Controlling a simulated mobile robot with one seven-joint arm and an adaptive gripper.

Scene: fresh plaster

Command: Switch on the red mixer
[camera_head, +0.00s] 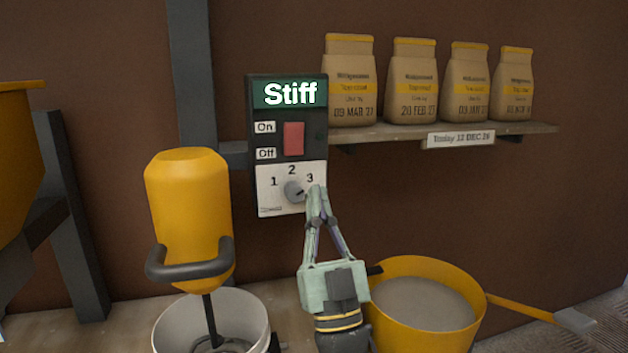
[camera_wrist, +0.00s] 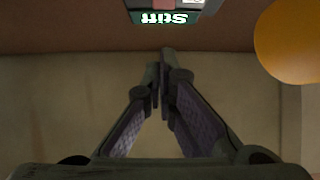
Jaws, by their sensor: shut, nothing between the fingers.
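The mixer (camera_head: 188,215) in the head view has a yellow body, not red, with a dark handle and a shaft down into a white bucket (camera_head: 170,330). The control box (camera_head: 322,110) on the wall has a lit display (camera_head: 290,94) reading "Stiff". Below it is a red rocker switch (camera_head: 293,139) beside "On" and "Off" labels; its tilt is unclear. A grey dial (camera_head: 293,191) sits among numbers 1, 2 and 3. My gripper (camera_head: 316,190) is shut and empty, its tips in front of the box's lower right, beside the dial. In the wrist view, my gripper (camera_wrist: 160,75) is below the upside-down box (camera_wrist: 182,18).
A shelf (camera_head: 375,134) at right holds several dated bags (camera_head: 411,75) and a date sign (camera_head: 460,138). A yellow tub (camera_head: 455,330) of grey material stands right of my gripper, with a trowel-like tool (camera_head: 530,308) beside it. A yellow container (camera_head: 18,150) is at far left.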

